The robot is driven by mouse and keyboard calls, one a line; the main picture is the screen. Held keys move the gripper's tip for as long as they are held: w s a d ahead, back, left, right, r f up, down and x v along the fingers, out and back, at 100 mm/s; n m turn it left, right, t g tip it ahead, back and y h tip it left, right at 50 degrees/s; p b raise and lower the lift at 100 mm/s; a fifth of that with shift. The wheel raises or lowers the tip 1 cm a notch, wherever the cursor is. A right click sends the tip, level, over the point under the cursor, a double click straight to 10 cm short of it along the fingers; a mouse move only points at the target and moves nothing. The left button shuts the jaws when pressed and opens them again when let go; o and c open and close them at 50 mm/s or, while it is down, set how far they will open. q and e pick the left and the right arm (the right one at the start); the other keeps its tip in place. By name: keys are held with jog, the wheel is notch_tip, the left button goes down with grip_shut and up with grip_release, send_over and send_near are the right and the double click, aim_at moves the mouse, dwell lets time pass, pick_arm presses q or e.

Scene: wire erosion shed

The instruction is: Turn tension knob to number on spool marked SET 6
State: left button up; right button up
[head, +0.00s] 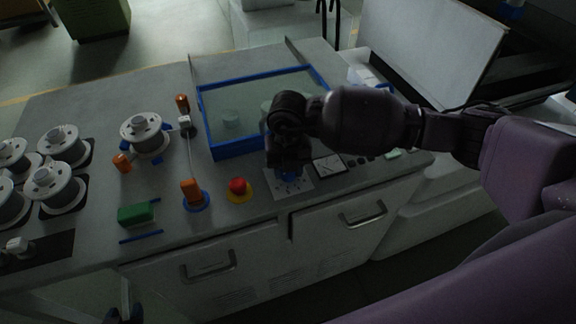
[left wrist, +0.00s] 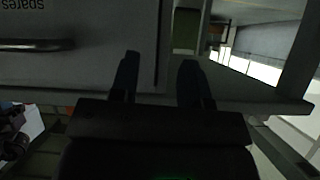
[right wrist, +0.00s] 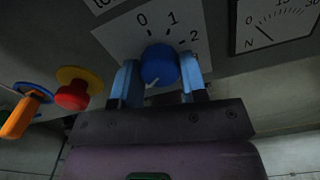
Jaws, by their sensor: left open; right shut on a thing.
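The tension knob is a blue round knob (right wrist: 159,65) on a white numbered plate (right wrist: 120,38) in the right wrist view. My right gripper (right wrist: 160,82) is shut on the knob, one finger at each side. In the head view my right gripper (head: 289,170) covers most of the knob above its plate (head: 302,187). My left gripper (left wrist: 157,80) is open and empty, low by the cabinet front. Any SET marking on the spools is unreadable.
Several wire spools (head: 55,186) stand at the left, and one more spool (head: 146,133) stands nearer the middle. A red button (head: 238,186), an orange lever (head: 192,190) and a meter (head: 329,166) flank the knob. A blue-framed tank (head: 233,151) lies behind. A drawer handle (left wrist: 35,45) is beside my left gripper.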

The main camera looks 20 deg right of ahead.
jog(key=shift+m, duration=0.4)
jog(key=o, duration=0.9)
notch_tip(320, 180, up, 11)
jog(key=shift+f, duration=0.1)
dwell(0.6)
